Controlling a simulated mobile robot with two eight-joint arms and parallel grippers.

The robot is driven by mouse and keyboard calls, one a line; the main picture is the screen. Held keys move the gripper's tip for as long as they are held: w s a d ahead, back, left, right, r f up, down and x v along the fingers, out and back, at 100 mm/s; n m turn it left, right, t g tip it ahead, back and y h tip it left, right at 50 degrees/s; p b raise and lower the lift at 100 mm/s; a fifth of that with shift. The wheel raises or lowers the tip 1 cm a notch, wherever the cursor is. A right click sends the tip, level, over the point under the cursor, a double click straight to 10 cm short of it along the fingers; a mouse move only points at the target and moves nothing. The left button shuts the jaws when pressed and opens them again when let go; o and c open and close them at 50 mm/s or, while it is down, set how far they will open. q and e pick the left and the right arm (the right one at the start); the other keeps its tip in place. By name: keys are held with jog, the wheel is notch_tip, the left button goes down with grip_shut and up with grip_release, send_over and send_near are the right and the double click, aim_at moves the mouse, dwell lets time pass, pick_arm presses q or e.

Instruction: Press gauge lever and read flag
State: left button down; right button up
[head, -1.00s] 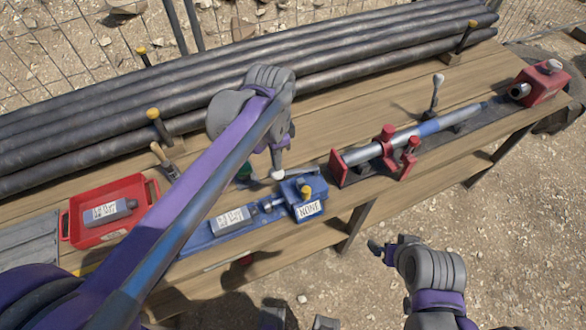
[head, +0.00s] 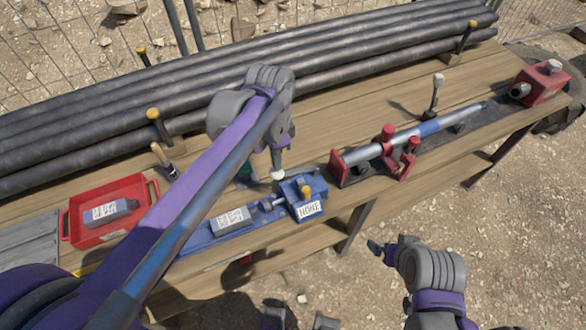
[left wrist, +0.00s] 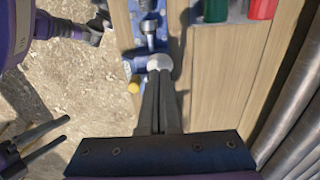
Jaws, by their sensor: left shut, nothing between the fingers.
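The blue gauge fixture (head: 235,232) lies along the bench's front edge, with a labelled grey cylinder (head: 233,220) in it. Its end block carries a yellow knob (head: 306,192) and a white tag (head: 308,210) with small dark lettering that seems to read NONE. A pale round lever knob (head: 277,173) shows beside the block and in the left wrist view (left wrist: 160,62). My left gripper (left wrist: 160,75) is shut and empty, its fingertips at that knob, seemingly touching it. My right gripper (head: 381,250) hangs off the bench front, its fingers apart in the left wrist view (left wrist: 64,130).
A red tray (head: 105,210) with a labelled grey cylinder stands at left. A red clamp (head: 388,150) and long rod lie on the right. Dark pipes (head: 250,85) fill the bench's back. Green (left wrist: 215,10) and red (left wrist: 262,8) containers stand beside the gauge.

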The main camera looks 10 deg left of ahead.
pick_arm(q)
jog(key=shift+f, duration=0.15)
pick_arm(e)
jog(key=shift+f, duration=0.15)
pick_arm(q)
jog(key=shift+f+b, duration=1.55)
jog(key=shift+f, duration=0.9)
pick_arm(e)
jog(key=f, duration=0.1)
jog(key=s+f, duration=0.1)
jog(key=f, duration=0.1)
jog(key=shift+f, duration=0.2)
pick_arm(q)
jog(key=shift+r, duration=0.15)
pick_arm(e)
jog(key=shift+r, duration=0.1)
pick_arm(q)
notch_tip(320, 180, up, 11)
jog(key=p, duration=0.6)
jog(key=shift+p, duration=0.35)
pick_arm(e)
jog(key=w+r, duration=0.3)
jog(key=r, duration=0.5)
jog(key=shift+r, duration=0.2)
jog(key=shift+s, duration=0.1)
